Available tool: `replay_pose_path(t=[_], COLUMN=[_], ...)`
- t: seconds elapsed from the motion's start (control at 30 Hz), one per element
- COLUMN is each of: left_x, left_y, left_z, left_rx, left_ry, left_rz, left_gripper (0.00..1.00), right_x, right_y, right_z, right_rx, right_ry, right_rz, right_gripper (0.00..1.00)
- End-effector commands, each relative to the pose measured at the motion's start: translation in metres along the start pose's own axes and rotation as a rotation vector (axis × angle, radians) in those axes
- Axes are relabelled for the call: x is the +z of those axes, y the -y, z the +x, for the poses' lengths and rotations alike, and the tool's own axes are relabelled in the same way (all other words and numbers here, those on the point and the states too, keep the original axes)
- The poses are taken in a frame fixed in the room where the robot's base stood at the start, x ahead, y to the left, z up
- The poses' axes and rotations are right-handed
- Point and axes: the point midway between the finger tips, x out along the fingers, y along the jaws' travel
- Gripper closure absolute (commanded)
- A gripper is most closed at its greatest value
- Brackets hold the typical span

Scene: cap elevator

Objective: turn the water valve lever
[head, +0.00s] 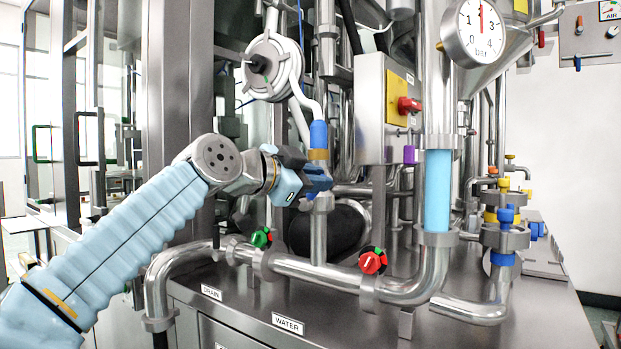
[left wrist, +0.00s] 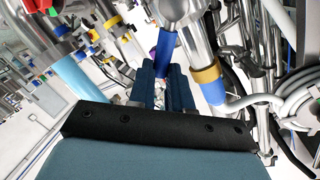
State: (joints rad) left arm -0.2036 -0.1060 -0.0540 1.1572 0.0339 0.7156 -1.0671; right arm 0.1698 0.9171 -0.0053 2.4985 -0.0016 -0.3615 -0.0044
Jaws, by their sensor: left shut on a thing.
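The blue water valve lever (left wrist: 166,47) shows in the left wrist view, running from a metal valve body (left wrist: 174,10) down between my fingers. My left gripper (left wrist: 163,88) is shut on it. In the head view my left gripper (head: 320,182) is at the vertical pipe above the WATER label (head: 288,324), in front of the valve body (head: 323,202). The gripper mostly hides the lever there, so its exact angle is hard to tell. My right gripper is in neither view.
A blue hose end (head: 318,134) with a yellow band sits just above my gripper. A green knob (head: 260,238) and a red knob (head: 372,262) are on the lower pipe. A grey control box (head: 371,105) and a pressure gauge (head: 477,32) stand to the right.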

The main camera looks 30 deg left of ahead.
Motion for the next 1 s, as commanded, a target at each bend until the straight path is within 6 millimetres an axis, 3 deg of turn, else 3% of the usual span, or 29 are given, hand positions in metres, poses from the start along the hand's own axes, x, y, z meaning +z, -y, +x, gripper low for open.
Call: replay_pose_path(t=[0.6, 1.0], left_x=[0.013, 0.022], left_y=[-0.033, -0.046], left_z=[0.007, 0.009], left_rx=[0.002, 0.002], left_ry=[0.112, 0.159], left_rz=[0.562, 0.805], left_gripper=[1.00, 1.00], right_x=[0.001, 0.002], right_y=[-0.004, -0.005], right_z=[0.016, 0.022], right_rx=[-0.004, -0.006], right_ry=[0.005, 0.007], right_rz=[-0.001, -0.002], right_gripper=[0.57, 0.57])
